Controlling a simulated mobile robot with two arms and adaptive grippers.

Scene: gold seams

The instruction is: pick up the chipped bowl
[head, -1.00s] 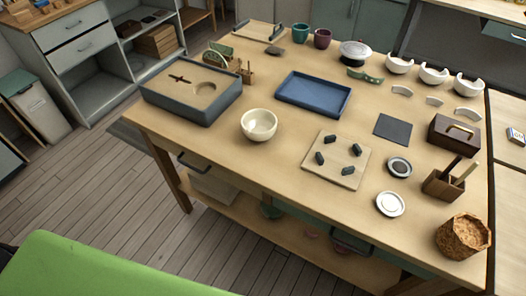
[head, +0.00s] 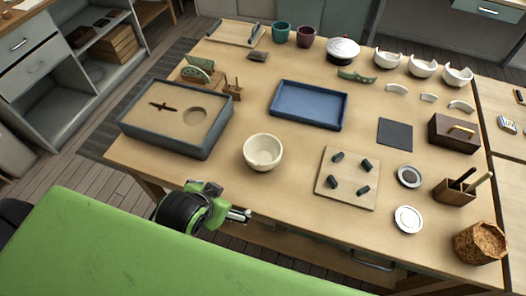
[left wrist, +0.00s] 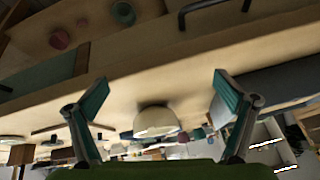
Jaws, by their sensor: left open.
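A cream bowl (head: 262,152) stands upright near the front edge of the workbench, left of the middle. I cannot make out a clear chip in its rim. Three white bowls with notched rims, one of them here (head: 422,66), stand in a row at the back right. My left gripper (head: 239,215) is in front of the bench edge, below and apart from the cream bowl. In the left wrist view, the left gripper (left wrist: 160,80) is open and empty. The cream bowl (left wrist: 156,121) shows beyond and between its fingers. My right gripper is not in view.
A grey sand tray (head: 180,145) is left of the cream bowl, a blue tray (head: 308,104) behind it. A board with dark pegs (head: 348,195) is to its right. Curved white pieces lie before the notched bowls. The bench front around the cream bowl is clear.

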